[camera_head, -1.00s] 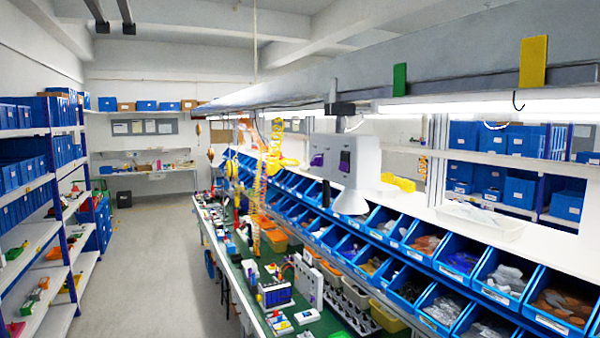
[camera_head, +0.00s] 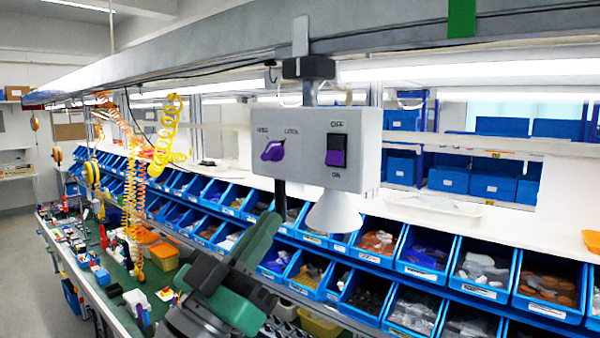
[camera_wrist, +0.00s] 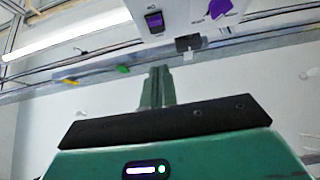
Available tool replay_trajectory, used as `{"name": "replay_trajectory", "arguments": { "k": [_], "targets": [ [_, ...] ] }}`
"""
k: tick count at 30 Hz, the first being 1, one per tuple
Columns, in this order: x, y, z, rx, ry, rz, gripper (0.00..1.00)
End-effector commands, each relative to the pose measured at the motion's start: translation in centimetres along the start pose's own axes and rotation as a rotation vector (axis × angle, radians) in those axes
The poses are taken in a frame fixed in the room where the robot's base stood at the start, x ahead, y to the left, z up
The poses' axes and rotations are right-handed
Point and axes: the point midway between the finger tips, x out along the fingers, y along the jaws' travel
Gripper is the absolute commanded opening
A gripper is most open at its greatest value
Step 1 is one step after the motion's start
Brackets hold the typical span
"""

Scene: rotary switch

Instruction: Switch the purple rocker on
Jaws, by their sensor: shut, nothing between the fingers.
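A light grey switch box (camera_head: 316,178) hangs from a post under the overhead rail. On its right half is the purple rocker (camera_head: 336,158), with OFF printed above and ON below. Its upper part looks dark and its lower part purple. The rocker also shows at the top of the wrist view (camera_wrist: 155,22). A purple rotary knob (camera_head: 272,151) sits left of the rocker, and shows in the wrist view (camera_wrist: 219,8). My green gripper (camera_head: 268,224) is shut and empty, below the box and apart from it. Its fingers (camera_wrist: 157,72) point up in the wrist view.
A white cone (camera_head: 334,212) hangs under the box. Behind are rows of blue bins (camera_head: 425,262) with parts. Yellow coiled hoses (camera_head: 168,135) hang at the left, above a green workbench (camera_head: 118,268) with small items. Space in front of the box face looks clear.

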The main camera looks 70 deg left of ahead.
Motion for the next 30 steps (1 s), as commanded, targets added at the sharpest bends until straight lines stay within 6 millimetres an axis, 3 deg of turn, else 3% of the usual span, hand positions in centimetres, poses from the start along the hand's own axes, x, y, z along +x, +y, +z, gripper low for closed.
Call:
{"name": "replay_trajectory", "arguments": {
  "k": [8, 21, 30],
  "targets": [
    [0.9, 0.1, -0.2, -0.001, 0.000, 0.001, 0.00],
    [10.2, 0.1, -0.4, -0.002, -0.001, 0.002, 0.00],
    [12.7, 0.1, 2.5, 0.000, -0.001, 0.001, 0.00]
  ]
}}
